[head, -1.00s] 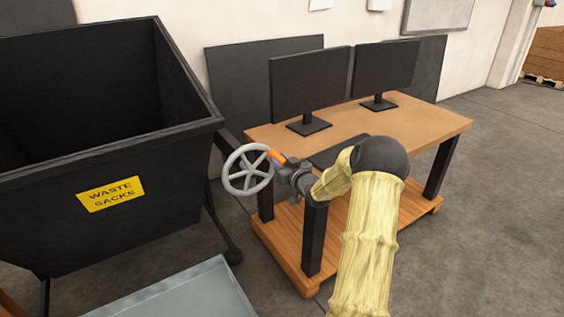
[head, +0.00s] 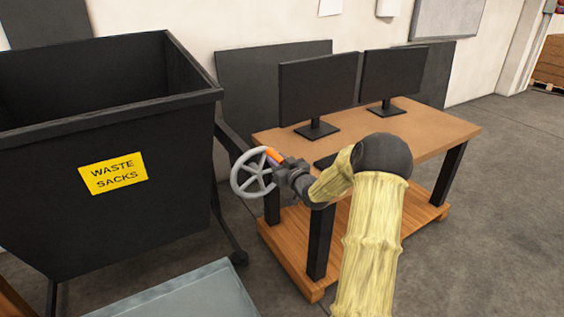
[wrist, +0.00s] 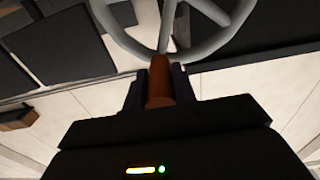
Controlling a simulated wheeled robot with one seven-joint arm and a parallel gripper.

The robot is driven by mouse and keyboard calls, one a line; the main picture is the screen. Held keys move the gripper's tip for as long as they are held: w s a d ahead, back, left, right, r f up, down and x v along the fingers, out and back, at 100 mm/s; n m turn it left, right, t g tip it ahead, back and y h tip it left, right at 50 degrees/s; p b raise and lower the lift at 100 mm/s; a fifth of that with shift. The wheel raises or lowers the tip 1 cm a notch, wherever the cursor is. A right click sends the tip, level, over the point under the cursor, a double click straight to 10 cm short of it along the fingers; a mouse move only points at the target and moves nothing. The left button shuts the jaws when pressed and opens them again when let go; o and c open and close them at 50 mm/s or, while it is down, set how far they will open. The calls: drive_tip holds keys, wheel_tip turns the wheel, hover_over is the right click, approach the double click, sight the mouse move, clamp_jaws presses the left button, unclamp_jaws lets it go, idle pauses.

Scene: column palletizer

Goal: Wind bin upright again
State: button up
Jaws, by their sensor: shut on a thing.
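The black bin (head: 60,150) with a yellow "WASTE SACKS" label (head: 113,173) stands at the left in the head view. Its rim looks close to level. A grey spoked handwheel (head: 240,186) is at the bin's right side. The wheel has an orange handle (head: 274,156), which also shows in the wrist view (wrist: 159,82). My gripper (head: 284,165) is shut on this handle, with a dark finger on each side of it in the wrist view (wrist: 160,90). The handle's far end meets the wheel's rim (wrist: 140,52).
A wooden desk (head: 440,128) with two monitors (head: 318,88) stands right behind my arm. A pale grey flat surface (head: 190,297) lies low in front of the bin. Open floor (head: 500,210) is at the right.

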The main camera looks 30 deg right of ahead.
drive_tip(key=shift+f, duration=0.5)
drive_tip(key=shift+a, duration=0.6)
drive_tip(key=shift+s+a+r+b, duration=0.15)
drive_tip(key=shift+a+r+b, duration=0.2)
drive_tip(key=shift+a, duration=0.25)
drive_tip(key=shift+a+f+b, duration=0.1)
drive_tip(key=shift+a+b, duration=0.25)
drive_tip(key=shift+a, duration=0.4)
drive_tip(key=o, duration=0.9)
drive_tip(key=shift+c, duration=0.2)
drive_tip(key=o, duration=0.3)
drive_tip(key=shift+r, duration=0.2)
